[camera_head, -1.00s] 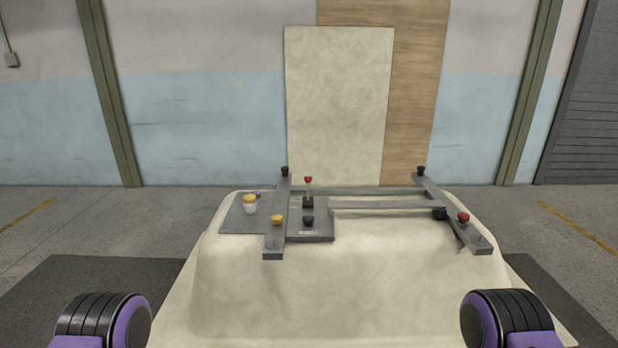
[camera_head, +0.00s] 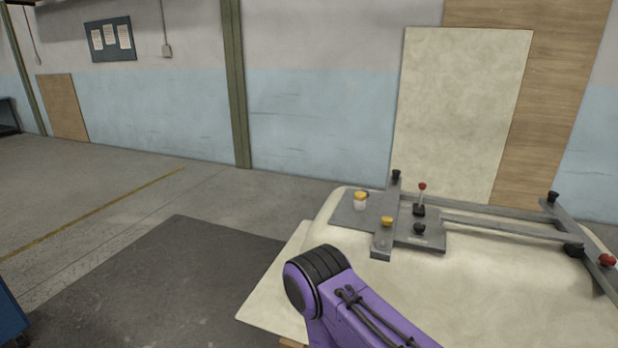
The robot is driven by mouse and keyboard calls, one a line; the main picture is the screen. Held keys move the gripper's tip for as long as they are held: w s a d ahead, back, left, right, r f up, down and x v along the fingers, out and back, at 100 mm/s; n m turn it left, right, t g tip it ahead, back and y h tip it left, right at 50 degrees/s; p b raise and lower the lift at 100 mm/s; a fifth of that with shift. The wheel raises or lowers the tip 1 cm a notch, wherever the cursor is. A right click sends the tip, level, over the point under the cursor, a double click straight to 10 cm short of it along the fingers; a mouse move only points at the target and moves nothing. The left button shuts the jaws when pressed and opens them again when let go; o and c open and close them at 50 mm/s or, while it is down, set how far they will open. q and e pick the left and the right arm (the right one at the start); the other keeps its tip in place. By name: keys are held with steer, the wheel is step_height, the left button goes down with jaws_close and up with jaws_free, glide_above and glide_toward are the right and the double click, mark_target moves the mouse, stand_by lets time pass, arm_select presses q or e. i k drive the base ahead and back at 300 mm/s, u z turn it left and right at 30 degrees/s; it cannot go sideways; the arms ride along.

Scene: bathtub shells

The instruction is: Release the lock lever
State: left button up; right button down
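A lever (camera_head: 421,196) with a red knob stands upright on a dark base on the grey plate of the metal frame (camera_head: 425,240). The frame lies on the cream tub shell (camera_head: 470,295). A second red knob (camera_head: 607,261) sits on the frame's right bar. I cannot tell from the picture which of these is the lock lever. Yellow knobs (camera_head: 387,221) and black knobs (camera_head: 396,175) also sit on the frame. One purple and black link of my arm shows in front of the shell. Neither of my grippers is in view.
A white jar with a yellow lid (camera_head: 360,200) stands on the plate's left part. A cream panel (camera_head: 460,110) and a wooden board lean on the wall behind. A dark mat (camera_head: 150,285) and open floor lie to the left.

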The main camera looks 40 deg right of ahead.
mark_target(422, 185)
steer(key=u, duration=1.1)
steer(key=k, duration=2.15)
steer(key=z, duration=1.9)
steer(key=i, duration=0.5)
